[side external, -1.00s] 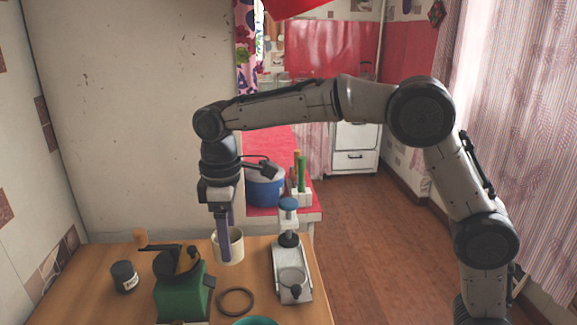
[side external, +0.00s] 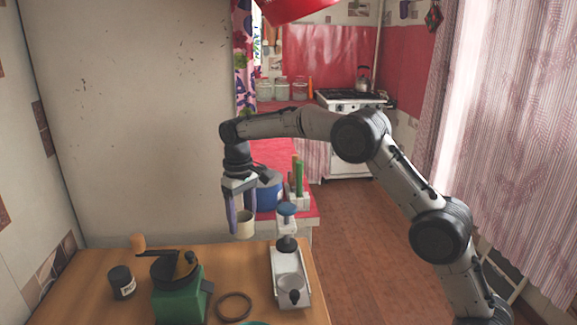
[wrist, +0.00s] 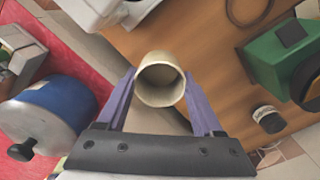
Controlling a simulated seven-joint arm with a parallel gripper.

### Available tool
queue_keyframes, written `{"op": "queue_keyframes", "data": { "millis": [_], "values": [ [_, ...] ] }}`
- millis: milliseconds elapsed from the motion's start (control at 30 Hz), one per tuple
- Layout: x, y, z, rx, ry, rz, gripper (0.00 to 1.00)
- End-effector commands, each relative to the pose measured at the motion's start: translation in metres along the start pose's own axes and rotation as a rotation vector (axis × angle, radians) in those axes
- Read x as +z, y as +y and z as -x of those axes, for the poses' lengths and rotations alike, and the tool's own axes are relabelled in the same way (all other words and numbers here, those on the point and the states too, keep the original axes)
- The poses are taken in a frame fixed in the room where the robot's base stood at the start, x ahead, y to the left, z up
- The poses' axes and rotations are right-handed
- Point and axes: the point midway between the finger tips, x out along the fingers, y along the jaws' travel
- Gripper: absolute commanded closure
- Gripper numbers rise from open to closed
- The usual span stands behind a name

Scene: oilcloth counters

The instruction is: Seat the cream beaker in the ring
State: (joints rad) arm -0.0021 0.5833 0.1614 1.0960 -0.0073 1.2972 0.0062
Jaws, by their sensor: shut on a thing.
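The cream beaker (side external: 245,225) is held between the two purple fingers of my gripper (side external: 243,229), above the back edge of the wooden counter. In the wrist view the beaker (wrist: 160,83) shows its open mouth, with a finger on either side. The ring (side external: 234,293), dark and thin, lies flat on the counter towards the front, well apart from the beaker. Part of the ring (wrist: 239,24) shows at the top of the wrist view.
A green grinder (side external: 180,298) stands left of the ring, with a dark jar (side external: 122,282) beyond it. A white scale-like stand (side external: 291,262) is to the right. A blue pot (side external: 268,193) sits on the red counter behind. Part of a teal thing (side external: 256,323) shows at the front edge.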

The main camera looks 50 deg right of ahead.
Motion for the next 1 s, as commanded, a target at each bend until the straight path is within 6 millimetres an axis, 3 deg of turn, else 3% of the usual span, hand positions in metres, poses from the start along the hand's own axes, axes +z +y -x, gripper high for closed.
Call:
{"op": "queue_keyframes", "data": {
  "millis": [333, 467, 567, 800, 1000],
  "values": [
    [0.002, -0.002, 0.002, 0.0, 0.001, 0.004, 0.88],
    [0.016, -0.014, 0.012, 0.0, 0.003, 0.015, 0.88],
    [0.039, -0.031, 0.025, 0.0, 0.004, 0.031, 0.89],
    [0.123, -0.072, 0.054, -0.001, 0.003, 0.079, 0.89],
    [0.19, -0.089, 0.064, -0.001, 0.004, 0.113, 0.89]
  ]
}}
